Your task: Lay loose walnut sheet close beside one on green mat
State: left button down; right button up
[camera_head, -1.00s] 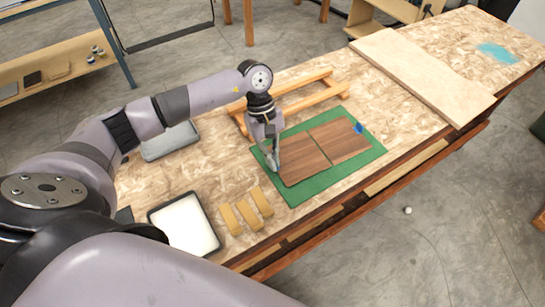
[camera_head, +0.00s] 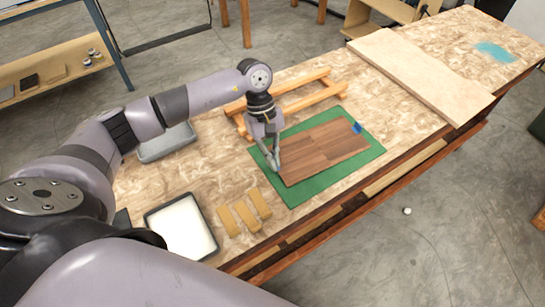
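Two brown walnut sheets lie flat on the green mat (camera_head: 300,195). The left walnut sheet (camera_head: 298,164) and the right walnut sheet (camera_head: 340,138) lie side by side, with only a thin seam visible between them. A small blue piece (camera_head: 357,128) is at the right sheet's far end. My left gripper (camera_head: 274,166) points down at the left sheet's outer left edge, with its fingertips low over the mat. Its fingers appear close together, but whether they hold the edge or only touch it is unclear. My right gripper is not in view.
A wooden frame (camera_head: 300,101) lies behind the mat. Tan blocks (camera_head: 244,212), a white-filled tray (camera_head: 182,228) and a grey tray (camera_head: 168,142) are to the left. A pale board (camera_head: 420,75) lies across the bench to the right.

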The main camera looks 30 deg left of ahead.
pick_arm(q)
jog(key=shift+f+b, duration=0.1)
jog(key=shift+b, duration=0.8)
dwell(1.0)
jog(key=c, duration=2.3)
grip_release()
jog(key=o, duration=0.6)
jog(key=shift+o, duration=0.3)
jog(key=o, duration=0.4)
jog(key=shift+r+p, duration=1.4)
jog(key=shift+r, duration=1.6)
jog(key=shift+r, duration=0.1)
